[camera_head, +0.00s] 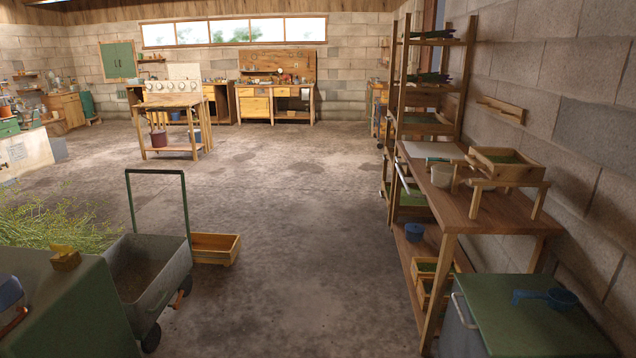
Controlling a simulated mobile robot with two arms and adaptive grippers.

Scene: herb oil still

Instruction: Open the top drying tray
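A tall wooden rack (460,85) stands against the right wall, beyond the workbench. It bears several tray-like levels, one above another. The highest level (437,41) has dark green matter on it. A second level (428,79) below it also holds dark green matter, and a lower tray (425,127) shows green inside. The levels are small and seen at a slant, so I cannot tell which one is the top drying tray or whether any is pulled out. Neither of my grippers is in view.
A wooden workbench (480,212) bears a wooden box on legs (505,170). A green-topped cabinet (535,320) with a blue scoop (548,297) stands at the front right. A grey cart (145,280) and a wooden crate (215,248) stand left. The middle floor is clear.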

